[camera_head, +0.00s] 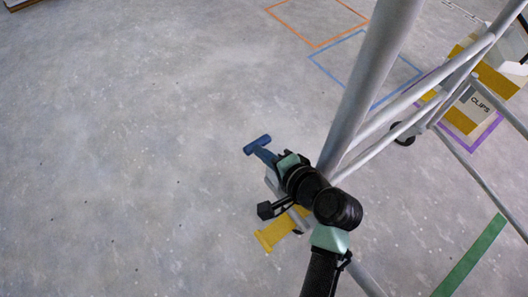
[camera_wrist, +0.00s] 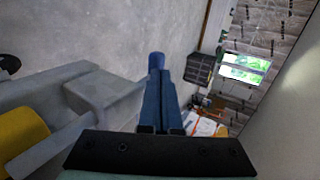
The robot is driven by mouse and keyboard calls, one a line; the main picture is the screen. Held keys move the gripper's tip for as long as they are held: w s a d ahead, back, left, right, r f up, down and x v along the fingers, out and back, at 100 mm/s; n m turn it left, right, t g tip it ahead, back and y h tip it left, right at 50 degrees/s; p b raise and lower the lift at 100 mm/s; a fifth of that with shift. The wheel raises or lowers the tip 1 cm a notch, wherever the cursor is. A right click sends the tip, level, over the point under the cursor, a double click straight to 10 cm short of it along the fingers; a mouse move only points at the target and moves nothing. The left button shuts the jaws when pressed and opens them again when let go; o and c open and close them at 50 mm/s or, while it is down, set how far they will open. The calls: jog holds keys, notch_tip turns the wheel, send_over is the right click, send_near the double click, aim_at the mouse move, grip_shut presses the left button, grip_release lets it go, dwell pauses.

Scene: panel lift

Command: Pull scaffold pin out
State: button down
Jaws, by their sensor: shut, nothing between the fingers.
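A blue bar-shaped handle (camera_head: 257,144), probably the scaffold pin's, shows at the tip of my gripper (camera_head: 266,156) in the head view. In the wrist view a rounded blue end (camera_wrist: 157,60) shows just past the tips of my gripper (camera_wrist: 160,84). My gripper's slim blue fingers are shut together with nothing between them. I cannot tell whether the tips touch the handle. The pin's shaft and its hole are not visible. The pale grey scaffold frame (camera_head: 372,70) rises right of my gripper.
A yellow part (camera_head: 277,234) lies below my wrist. A grey block (camera_wrist: 100,95) shows left of my fingers in the wrist view. The floor (camera_head: 120,150) at left is clear.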

jog(key=w+a+p, duration=0.1)
jog(key=w, duration=0.1)
jog(key=w+a+p, duration=0.1)
jog(key=w+a, duration=0.1)
jog(key=shift+w+a, duration=0.2)
jog(key=shift+w, duration=0.15)
